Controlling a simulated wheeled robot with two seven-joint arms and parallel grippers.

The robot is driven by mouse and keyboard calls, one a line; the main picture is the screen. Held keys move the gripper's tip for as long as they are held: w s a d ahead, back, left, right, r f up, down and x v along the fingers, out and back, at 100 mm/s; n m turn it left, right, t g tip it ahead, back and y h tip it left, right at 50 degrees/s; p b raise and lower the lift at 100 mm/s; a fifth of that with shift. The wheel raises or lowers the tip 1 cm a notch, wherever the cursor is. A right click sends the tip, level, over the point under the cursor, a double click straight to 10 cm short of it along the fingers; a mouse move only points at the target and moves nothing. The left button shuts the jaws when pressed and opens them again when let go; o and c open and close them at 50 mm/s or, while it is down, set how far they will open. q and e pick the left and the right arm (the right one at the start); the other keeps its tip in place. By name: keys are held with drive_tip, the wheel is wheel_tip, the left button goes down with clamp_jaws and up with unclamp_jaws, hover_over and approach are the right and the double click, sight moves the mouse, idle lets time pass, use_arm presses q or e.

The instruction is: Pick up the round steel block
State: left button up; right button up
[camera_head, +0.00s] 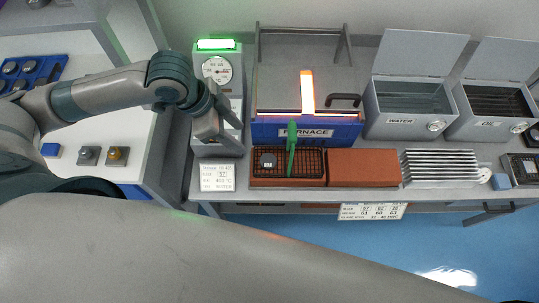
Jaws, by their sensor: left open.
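My left arm reaches in from the left, and its gripper (222,138) points down in front of the hardness tester (217,72). It is open, and I see nothing held in it. The fingertips are small and partly merge with the tester behind them. A small dark grey labelled block (268,160) sits on the black wire rack to the right of the gripper, apart from it. Several small round metal pieces lie in a blue tray (46,73) at the far left. I cannot tell which piece is the round steel block. My right gripper is out of view.
Brick slabs (362,169), metal fins (440,167), and open water (408,108) and oil (492,104) tanks stand to the right. A large grey link of mine fills the foreground.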

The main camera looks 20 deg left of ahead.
use_arm(q)
drive_tip(key=p, duration=0.2)
approach(268, 160)
drive_tip(key=shift+x, duration=1.25)
drive_tip(key=shift+s, duration=0.25)
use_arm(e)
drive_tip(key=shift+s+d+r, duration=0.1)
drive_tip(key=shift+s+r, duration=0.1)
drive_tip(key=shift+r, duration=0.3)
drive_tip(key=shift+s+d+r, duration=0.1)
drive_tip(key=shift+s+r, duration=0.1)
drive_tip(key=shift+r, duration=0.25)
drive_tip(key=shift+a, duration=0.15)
use_arm(q)
drive_tip(key=shift+f, duration=0.15)
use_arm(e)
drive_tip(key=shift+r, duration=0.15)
use_arm(q)
drive_tip(key=shift+w+d+f, duration=0.1)
drive_tip(key=shift+d+f, duration=0.1)
drive_tip(key=p+x, duration=0.1)
drive_tip(key=x, duration=0.2)
drive_tip(key=shift+w+d+f+p, duration=0.15)
drive_tip(key=shift+w+f+p, duration=0.05)
drive_tip(key=shift+f+p, duration=0.2)
drive_tip(key=shift+f, duration=0.25)
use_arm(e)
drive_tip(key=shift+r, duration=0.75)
